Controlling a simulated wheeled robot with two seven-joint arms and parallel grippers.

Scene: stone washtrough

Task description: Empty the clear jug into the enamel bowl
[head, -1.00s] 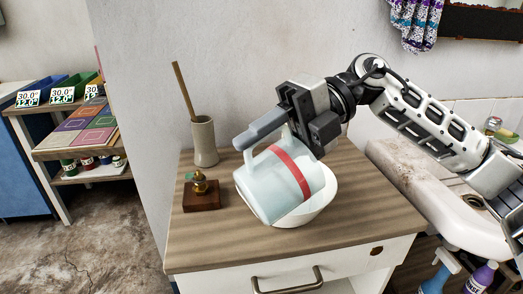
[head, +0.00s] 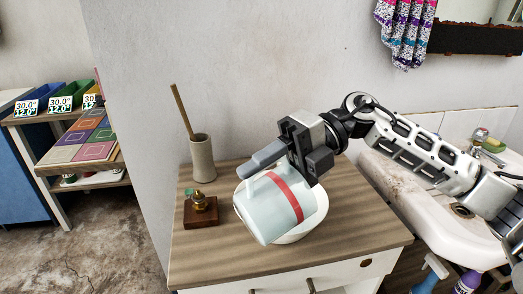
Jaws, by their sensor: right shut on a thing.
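The clear jug (head: 265,212), pale and see-through with a red band, is tipped far over toward the lower left above the white enamel bowl (head: 316,216). The bowl stands on the wooden cabinet top, and the jug hides much of its left side and inside. My right gripper (head: 284,160) is shut on the jug at its upper side, by the handle, though the fingers partly hide the grip. The jug's mouth faces down and left, near the bowl's left rim. I cannot make out any liquid or stream. My left gripper is not in view.
A wooden block with a brass fitting (head: 201,211) stands just left of the jug. Behind it is a stone-coloured pot (head: 202,158) holding a stick. The cabinet top (head: 365,232) is clear to the right. A washtrough (head: 425,215) lies further right.

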